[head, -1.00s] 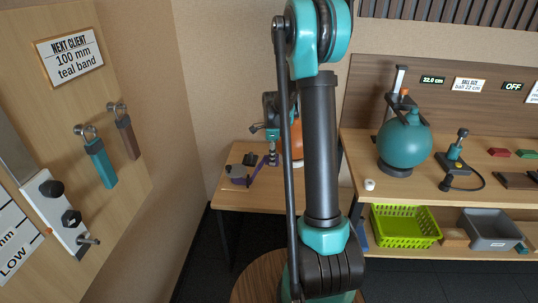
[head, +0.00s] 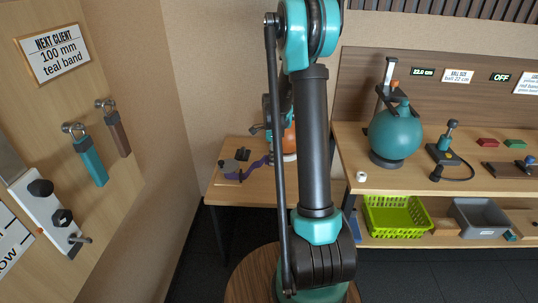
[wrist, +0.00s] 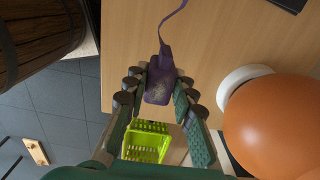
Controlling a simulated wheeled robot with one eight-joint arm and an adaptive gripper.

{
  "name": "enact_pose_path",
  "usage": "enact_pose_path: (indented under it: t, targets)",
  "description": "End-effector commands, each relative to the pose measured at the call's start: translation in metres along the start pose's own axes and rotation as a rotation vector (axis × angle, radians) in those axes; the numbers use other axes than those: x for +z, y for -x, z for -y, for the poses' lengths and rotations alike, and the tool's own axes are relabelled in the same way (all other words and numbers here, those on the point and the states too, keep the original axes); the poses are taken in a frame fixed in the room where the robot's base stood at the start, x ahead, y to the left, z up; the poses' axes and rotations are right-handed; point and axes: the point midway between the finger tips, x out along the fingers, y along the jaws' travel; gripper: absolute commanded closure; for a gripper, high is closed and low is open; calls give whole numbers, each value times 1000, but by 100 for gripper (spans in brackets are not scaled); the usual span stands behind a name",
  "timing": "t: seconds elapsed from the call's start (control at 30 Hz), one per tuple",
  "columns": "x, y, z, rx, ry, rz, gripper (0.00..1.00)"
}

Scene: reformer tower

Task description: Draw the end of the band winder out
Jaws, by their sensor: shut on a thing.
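The band winder (head: 230,168) is a small dark and purple device on the small wooden side table in the head view. A narrow purple band (head: 259,163) runs from it to the right, toward my arm. In the wrist view the purple band (wrist: 170,30) comes down from the top edge, slightly curved, to a wide purple end tab (wrist: 160,85). My gripper (wrist: 158,83) is shut on this tab, with a finger on each side. The winder is outside the wrist view.
An orange ball (wrist: 275,125) on a white ring (wrist: 240,80) stands close right of my gripper. The side table (head: 225,197) is mostly bare. A green basket (head: 392,218) sits on the lower shelf at right, below a teal ball (head: 396,135). A wooden barrel (wrist: 35,30) is upper left.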

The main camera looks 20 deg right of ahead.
Motion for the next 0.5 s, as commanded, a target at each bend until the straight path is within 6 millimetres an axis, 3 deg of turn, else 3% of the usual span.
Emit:
enact_pose_path:
  t: [0.5]
  targets:
    - [-27, -26, 0, 0, -2, 0, 100]
